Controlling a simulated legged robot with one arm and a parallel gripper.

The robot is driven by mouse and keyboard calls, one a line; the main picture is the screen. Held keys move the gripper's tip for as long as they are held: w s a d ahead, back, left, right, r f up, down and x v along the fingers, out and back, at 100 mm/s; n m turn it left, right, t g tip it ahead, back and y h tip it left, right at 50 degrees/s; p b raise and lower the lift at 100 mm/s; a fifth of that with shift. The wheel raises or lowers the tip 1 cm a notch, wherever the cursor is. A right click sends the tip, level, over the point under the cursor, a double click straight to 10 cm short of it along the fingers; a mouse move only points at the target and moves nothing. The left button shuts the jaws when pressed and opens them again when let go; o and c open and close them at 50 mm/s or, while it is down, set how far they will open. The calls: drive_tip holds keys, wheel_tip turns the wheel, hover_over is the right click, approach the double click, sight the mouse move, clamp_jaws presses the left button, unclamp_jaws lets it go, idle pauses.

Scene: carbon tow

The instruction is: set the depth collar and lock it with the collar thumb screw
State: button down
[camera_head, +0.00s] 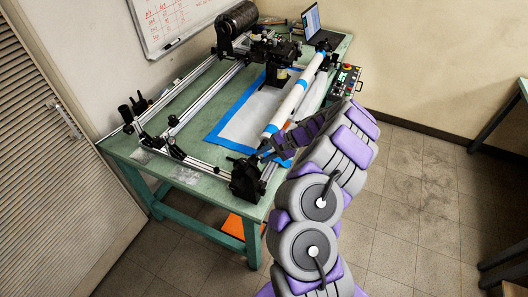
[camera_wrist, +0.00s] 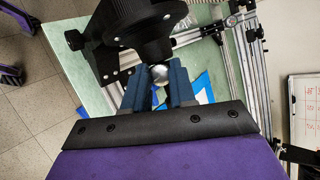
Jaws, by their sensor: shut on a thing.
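My gripper (camera_wrist: 159,80) has its two blue fingers closed around a small shiny round metal piece (camera_wrist: 160,72) in the wrist view. Just beyond the fingertips is a black round housing (camera_wrist: 138,32) with a dark knob on its left side. I cannot tell which part is the depth collar or the collar thumb screw. In the head view my gripper (camera_head: 275,149) is at the near end of the white mandrel (camera_head: 296,97) with blue bands, close to a black end stand (camera_head: 246,181). The fingertips and what they hold are too small to make out there.
The mandrel lies along the right side of a green table (camera_head: 119,146) with aluminium rails (camera_head: 195,97). A control box (camera_head: 346,80) with buttons and a laptop (camera_head: 312,22) are at the right and back. A black roll (camera_head: 237,20) sits at the back left.

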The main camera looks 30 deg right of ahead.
drive_tip(key=shift+s+f+m+t+y+p, duration=0.15)
drive_tip(key=shift+m+t+y+p, duration=0.25)
drive_tip(key=shift+m, duration=1.2)
drive_tip(key=c, duration=0.9)
unclamp_jaws()
drive_tip(key=shift+d, duration=0.1)
drive_tip(key=shift+c, duration=0.2)
drive_tip(key=p+v, duration=0.1)
drive_tip(key=v, duration=1.6)
drive_tip(key=shift+s+p, duration=0.2)
drive_tip(key=shift+p, duration=0.15)
drive_tip(key=shift+d, duration=0.1)
